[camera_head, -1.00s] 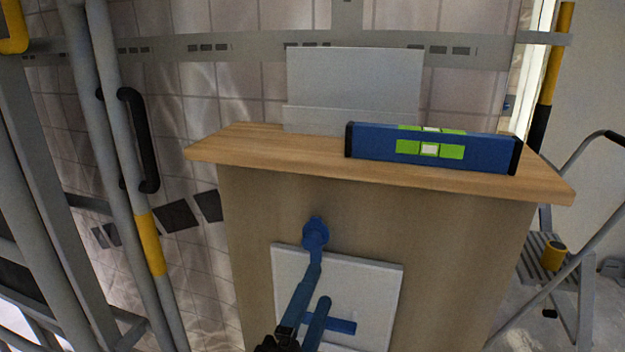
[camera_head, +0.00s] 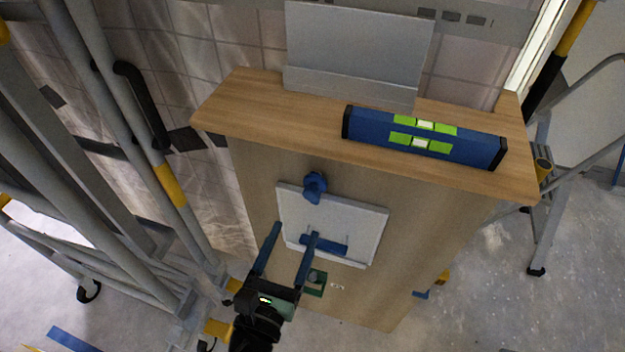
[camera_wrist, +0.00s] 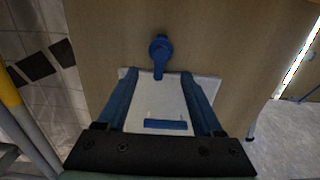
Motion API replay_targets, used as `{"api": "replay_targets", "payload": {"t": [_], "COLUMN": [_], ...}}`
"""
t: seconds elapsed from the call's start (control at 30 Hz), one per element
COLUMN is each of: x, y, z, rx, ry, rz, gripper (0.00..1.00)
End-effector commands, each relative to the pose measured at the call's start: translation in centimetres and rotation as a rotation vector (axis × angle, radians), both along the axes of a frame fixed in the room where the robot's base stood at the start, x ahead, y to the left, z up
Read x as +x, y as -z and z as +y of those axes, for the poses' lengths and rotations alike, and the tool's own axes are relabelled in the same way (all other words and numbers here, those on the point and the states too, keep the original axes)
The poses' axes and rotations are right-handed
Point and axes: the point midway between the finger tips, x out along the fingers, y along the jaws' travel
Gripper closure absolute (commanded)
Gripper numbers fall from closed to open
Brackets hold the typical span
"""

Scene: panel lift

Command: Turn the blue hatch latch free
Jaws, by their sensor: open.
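The blue latch (camera_head: 314,186) sits at the top edge of the white hatch panel (camera_head: 362,220), on the front of a wooden cabinet. In the wrist view the latch (camera_wrist: 160,54) has a round hub above the panel and an arm pointing down over the panel's top edge. A blue bar handle (camera_head: 334,247) is on the panel; it also shows in the wrist view (camera_wrist: 165,124). My gripper (camera_head: 291,230) is open and empty, in front of the panel and below the latch. In the wrist view its two blue fingers (camera_wrist: 160,80) stand either side of the latch arm's line.
A blue spirit level (camera_head: 424,138) and a grey sheet (camera_head: 357,50) stand on the wooden top (camera_head: 270,105). Scaffold poles (camera_head: 130,120) rise at the left. A stepladder (camera_head: 545,200) stands at the right. A green piece (camera_head: 316,282) shows below the panel.

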Motion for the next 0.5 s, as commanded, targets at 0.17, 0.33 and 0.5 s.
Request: {"api": "replay_targets", "payload": {"t": [0.17, 0.33, 0.5], "x": [3.7, 7.0, 9.3], "y": [-0.3, -0.2, -0.1], "z": [-1.4, -2.4, -3.1], "rx": [0.003, 0.003, 0.003], "ry": [0.005, 0.003, 0.003], "rz": [-0.005, -0.004, -0.003], "gripper": [0.32, 0.32, 0.32]}}
